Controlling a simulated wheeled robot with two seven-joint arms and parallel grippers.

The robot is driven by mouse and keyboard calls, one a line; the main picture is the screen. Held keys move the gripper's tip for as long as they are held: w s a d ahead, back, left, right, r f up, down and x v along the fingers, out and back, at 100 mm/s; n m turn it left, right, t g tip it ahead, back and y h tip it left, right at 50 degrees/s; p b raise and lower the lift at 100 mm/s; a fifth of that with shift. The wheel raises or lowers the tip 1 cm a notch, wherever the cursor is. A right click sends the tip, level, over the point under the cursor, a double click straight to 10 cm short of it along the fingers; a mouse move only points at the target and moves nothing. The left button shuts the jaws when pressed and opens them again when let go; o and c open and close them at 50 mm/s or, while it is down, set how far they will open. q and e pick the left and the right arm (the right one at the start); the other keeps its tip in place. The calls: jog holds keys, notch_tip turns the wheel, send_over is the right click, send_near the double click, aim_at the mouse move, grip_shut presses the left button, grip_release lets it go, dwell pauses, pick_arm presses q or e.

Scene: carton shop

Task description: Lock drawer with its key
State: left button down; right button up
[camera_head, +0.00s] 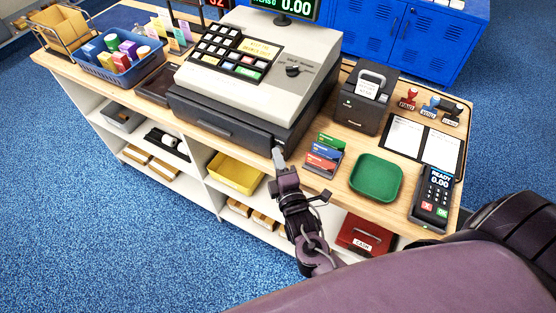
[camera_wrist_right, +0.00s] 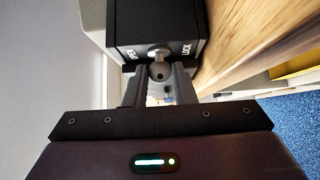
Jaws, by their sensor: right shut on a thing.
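The cash drawer (camera_head: 225,122) is the dark box under the register; its front looks flush. In the right wrist view its dark front (camera_wrist_right: 135,22) carries the words OPEN and LOCK on either side of a round lock (camera_wrist_right: 158,50). My right gripper (camera_head: 278,158) is at the right end of the drawer front. In the wrist view its fingers (camera_wrist_right: 160,76) are shut on the key (camera_wrist_right: 161,71), whose rounded metal head shows between them. The key lines up with the lock and seems to meet it; how deep it sits is hidden. My left gripper is not in view.
The wooden counter edge (camera_wrist_right: 228,48) runs close beside my right gripper. A card rack (camera_head: 323,155), green tray (camera_head: 376,178) and card terminal (camera_head: 434,195) stand right of it. A yellow bin (camera_head: 235,173) and red cash box (camera_head: 363,235) are on the shelves below.

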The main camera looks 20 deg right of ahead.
jog(key=m+t+h+b, duration=0.1)
jog(key=m+t+b, duration=0.1)
jog(key=b, duration=0.2)
jog(key=f+m+t+h+b, duration=0.1)
jog(key=m+b, duration=0.2)
jog(key=shift+a+t+b, duration=0.1)
jog(key=shift+t+b, duration=0.25)
jog(key=shift+t, duration=0.05)
jog(key=shift+r, duration=0.1)
jog(key=o, duration=1)
